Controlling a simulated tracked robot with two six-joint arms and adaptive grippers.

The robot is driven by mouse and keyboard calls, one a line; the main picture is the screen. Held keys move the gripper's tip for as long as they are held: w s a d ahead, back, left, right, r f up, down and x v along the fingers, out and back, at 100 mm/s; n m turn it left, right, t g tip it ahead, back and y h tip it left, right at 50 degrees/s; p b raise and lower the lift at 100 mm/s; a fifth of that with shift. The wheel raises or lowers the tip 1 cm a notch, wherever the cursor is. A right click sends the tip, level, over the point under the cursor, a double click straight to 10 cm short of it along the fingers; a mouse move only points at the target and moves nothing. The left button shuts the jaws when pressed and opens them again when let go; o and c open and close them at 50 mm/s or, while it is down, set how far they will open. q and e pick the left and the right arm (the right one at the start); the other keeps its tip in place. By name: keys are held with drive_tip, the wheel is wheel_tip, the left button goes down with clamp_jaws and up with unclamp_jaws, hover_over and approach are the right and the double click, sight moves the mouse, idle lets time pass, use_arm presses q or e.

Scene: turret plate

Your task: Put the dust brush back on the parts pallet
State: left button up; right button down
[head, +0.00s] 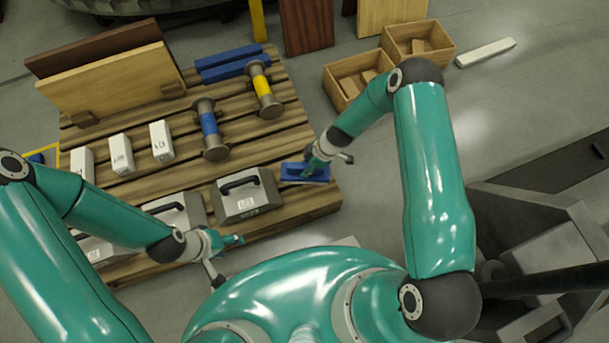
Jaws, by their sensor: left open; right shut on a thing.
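The dust brush (293,172) has a blue body with a pale lower edge. It is at the right front corner of the slatted wooden parts pallet (262,157). My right gripper (313,168) is shut on it from above. I cannot tell whether the brush touches the slats or is held just over them. My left gripper (225,254) is open and empty, beside the pallet's front edge.
Grey cases with black handles (246,195), white blocks (162,142), a blue-banded spool (209,130), a yellow-banded spool (263,90), blue bars (228,62) and upright boards (112,85) stand on the pallet. Wooden boxes (446,52) and a white bar (485,53) lie on the floor beyond.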

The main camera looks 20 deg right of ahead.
drive_tip(key=shift+f+b, duration=0.6)
drive_tip(key=shift+f, duration=1.9)
drive_tip(key=shift+f, duration=0.1)
drive_tip(key=c, duration=0.9)
unclamp_jaws()
